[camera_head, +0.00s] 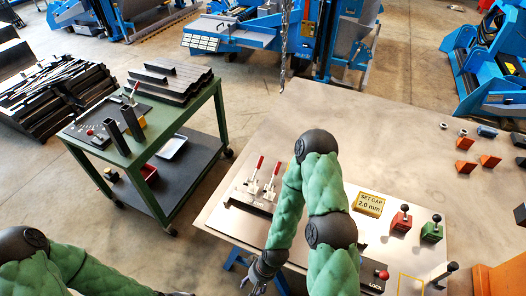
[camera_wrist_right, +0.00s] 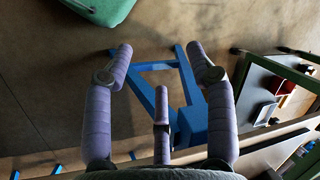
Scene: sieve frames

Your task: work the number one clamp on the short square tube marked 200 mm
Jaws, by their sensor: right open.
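Two toggle clamps with red handles (camera_head: 267,178) stand side by side on a dark fixture (camera_head: 249,202) at the left edge of the work table. Their handles point up; I cannot read which one is number one. Dark square tubes (camera_head: 132,124) stand upright on the green cart; I cannot read a 200 mm mark on any. My right gripper (camera_head: 257,279) is low at the table's front left edge, apart from the clamps. In the right wrist view its fingers (camera_wrist_right: 160,52) are spread and empty over the floor. My left arm is at the bottom left; its gripper is barely visible at the frame's edge.
The green cart (camera_head: 176,128) stands left of the table with long tubes on top. Orange pieces (camera_head: 465,143) lie at the far right.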

